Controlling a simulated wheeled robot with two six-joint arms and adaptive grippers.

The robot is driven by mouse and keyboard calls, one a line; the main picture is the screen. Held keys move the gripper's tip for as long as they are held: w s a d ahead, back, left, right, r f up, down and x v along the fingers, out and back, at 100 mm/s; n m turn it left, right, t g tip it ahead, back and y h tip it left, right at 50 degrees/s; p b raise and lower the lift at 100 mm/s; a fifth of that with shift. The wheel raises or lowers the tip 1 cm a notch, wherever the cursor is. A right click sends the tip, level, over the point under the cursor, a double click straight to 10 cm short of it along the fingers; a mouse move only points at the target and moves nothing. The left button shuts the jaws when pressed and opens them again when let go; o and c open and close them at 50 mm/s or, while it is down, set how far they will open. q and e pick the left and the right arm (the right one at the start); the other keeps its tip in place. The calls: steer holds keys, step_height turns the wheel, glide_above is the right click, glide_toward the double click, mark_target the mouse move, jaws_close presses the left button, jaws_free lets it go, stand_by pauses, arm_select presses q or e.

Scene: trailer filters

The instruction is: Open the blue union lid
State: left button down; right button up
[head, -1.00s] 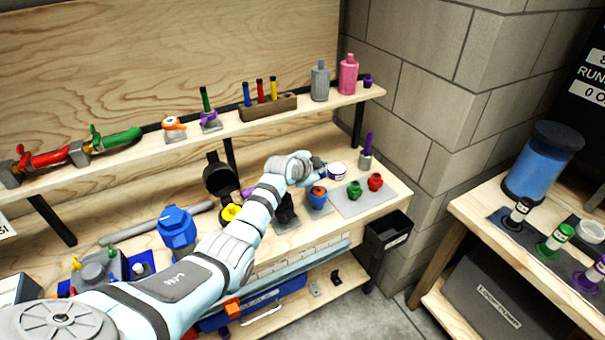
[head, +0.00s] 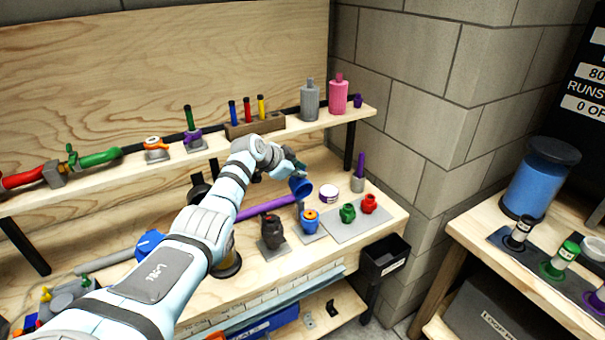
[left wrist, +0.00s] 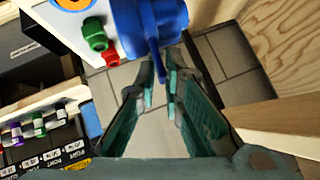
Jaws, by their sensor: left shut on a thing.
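The blue union lid (head: 301,188) is a blue cup-shaped piece, held up in the air and tilted. My left gripper (head: 296,168) is shut on it. In the left wrist view the blue lid (left wrist: 152,22) fills the top middle, and a thin blue part of it lies between the fingers (left wrist: 160,70). The union body (head: 311,222), blue with an orange top, stands on a grey plate below the lid, apart from it. My right gripper is not in view.
A green fitting (head: 347,212) and a red fitting (head: 369,204) stand on a grey plate to the right. A black fitting (head: 272,232) stands to the left. A white-and-purple jar (head: 329,193) is behind. Bottles (head: 310,101) stand on the upper shelf.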

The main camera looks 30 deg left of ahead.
arm_select(q)
steer(key=shift+a, duration=0.15)
steer(key=c, duration=1.8)
jaws_free()
steer(key=shift+w, duration=0.1)
steer(key=shift+f, duration=0.15)
steer(key=v, duration=1.2)
